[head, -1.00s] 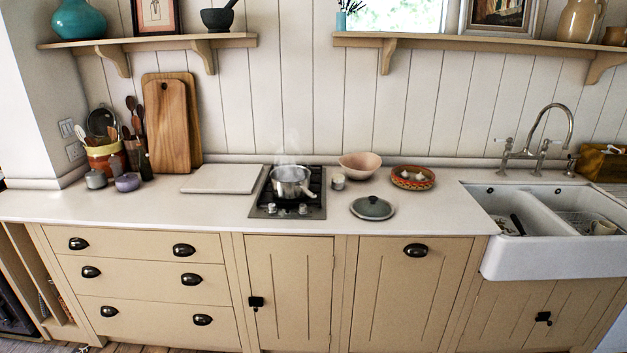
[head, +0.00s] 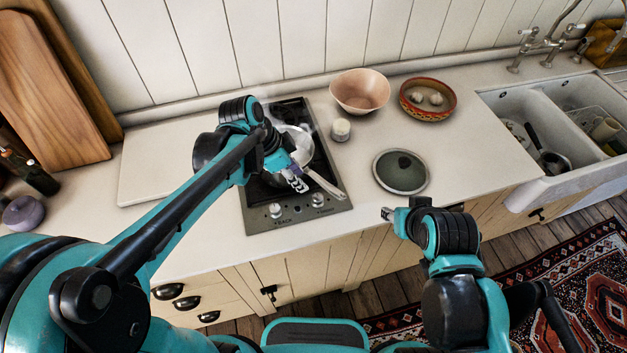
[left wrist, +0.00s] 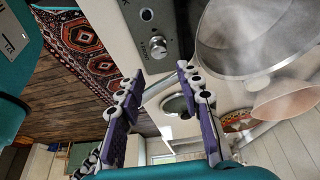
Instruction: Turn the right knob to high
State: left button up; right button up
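The stove's right knob (head: 318,200) is on the front strip of the hob (head: 256,222), right of the left knob (head: 276,210). It also shows as a silver knob with marks around it in the left wrist view (left wrist: 158,47). Its setting is too small to read. My left gripper (head: 298,183) is above the hob, behind and left of the right knob, near the pot. In the left wrist view its fingers (left wrist: 160,74) are apart with nothing between them. My right gripper (head: 388,213) is at the counter's front edge, right of the hob; its fingers are too small to judge.
A steaming pot (head: 303,153) stands on the hob, its handle reaching toward the right knob. A small white jar (head: 341,130), a pink bowl (head: 360,92), a red bowl (head: 447,105) and a lid (head: 401,180) are to the right. A white board (head: 150,165) lies left.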

aim_at(316, 197)
pick_arm(q)
jog(key=b+x, duration=0.3)
jog(key=x, duration=0.8)
jog(key=shift+s, duration=0.15)
grip_shut()
